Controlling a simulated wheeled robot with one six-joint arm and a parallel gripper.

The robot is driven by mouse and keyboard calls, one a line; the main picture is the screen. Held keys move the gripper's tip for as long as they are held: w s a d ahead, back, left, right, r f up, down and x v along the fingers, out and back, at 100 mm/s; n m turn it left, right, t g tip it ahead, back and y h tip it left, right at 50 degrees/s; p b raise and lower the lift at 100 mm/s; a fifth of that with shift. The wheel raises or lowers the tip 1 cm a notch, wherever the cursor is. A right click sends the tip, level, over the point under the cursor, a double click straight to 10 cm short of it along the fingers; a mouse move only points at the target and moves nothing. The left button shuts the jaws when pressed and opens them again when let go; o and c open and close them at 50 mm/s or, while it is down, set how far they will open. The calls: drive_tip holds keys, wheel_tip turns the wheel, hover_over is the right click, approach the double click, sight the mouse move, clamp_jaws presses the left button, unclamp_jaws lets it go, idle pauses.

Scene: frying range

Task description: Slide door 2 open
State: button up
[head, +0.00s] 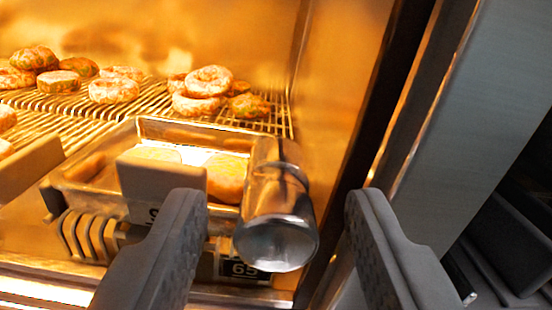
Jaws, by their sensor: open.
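My gripper (277,205) is open, with its two dark grey fingers apart in the lower part of the view. A shiny chrome cylinder (278,215) that looks like a door handle shows between the fingers, nearer the left one. Its round end faces me, and the fingers do not visibly touch it. I cannot make out a glass pane or the edges of door 2, nor read a door number. The left finger hides part of the cabinet's lower front.
Behind the handle, a lit warm cabinet holds wire racks (55,125) with several doughnuts (113,90) and a metal tray (90,178). A price label (245,268) sits low at the front. A dark upright frame (390,110) and a grey panel (480,110) stand at right.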

drive_tip(key=shift+w, duration=0.7)
clamp_jaws()
drive_tip(key=shift+a, duration=0.1)
